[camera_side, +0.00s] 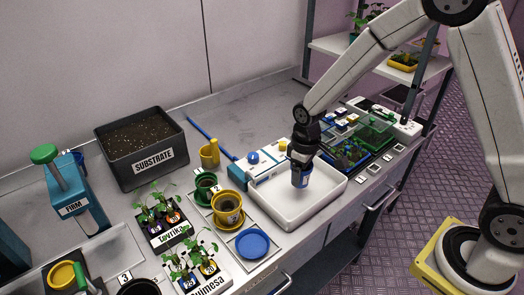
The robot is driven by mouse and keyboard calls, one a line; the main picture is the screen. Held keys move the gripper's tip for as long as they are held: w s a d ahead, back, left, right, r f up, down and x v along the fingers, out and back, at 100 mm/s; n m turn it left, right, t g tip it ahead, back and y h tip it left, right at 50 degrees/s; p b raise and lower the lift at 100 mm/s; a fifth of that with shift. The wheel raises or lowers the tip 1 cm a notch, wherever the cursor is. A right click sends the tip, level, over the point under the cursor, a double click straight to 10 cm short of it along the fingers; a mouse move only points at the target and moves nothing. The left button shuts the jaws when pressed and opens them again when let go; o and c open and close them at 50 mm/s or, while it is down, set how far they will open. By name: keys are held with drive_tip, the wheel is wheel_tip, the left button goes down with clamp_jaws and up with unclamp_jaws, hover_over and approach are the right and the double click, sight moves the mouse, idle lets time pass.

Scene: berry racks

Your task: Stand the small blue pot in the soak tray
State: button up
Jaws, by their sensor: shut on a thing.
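The small blue pot (300,178) is in my gripper (300,160), upright over the white soak tray (334,190). My gripper points down and is shut on the pot near its rim. The pot is over the tray's left-middle part; I cannot tell whether its base touches the tray floor. The rest of the tray looks empty. The pot's contents are hidden by the gripper.
Left of the tray stand a yellow pot (228,207) with soil, a green pot (205,186) and a blue saucer (253,244). A white box with coloured knobs (262,166) adjoins the tray behind. Green trays (373,134) lie to its right.

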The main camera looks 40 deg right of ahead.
drive_tip(key=shift+w+f, duration=0.2)
drive_tip(key=shift+f, duration=1.55)
drive_tip(key=shift+f, duration=0.1)
drive_tip(key=o, duration=1)
drive_tip(key=shift+o, duration=0.2)
wheel_tip(320, 180, up, 12)
drive_tip(key=s+d+f+m+t, duration=0.1)
drive_tip(key=s+d+m+t, duration=0.1)
drive_tip(key=s, duration=1)
drive_tip(key=shift+d+f+m+t, duration=0.2)
drive_tip(key=shift+f+m+t, duration=0.15)
drive_tip(key=shift+m, duration=0.45)
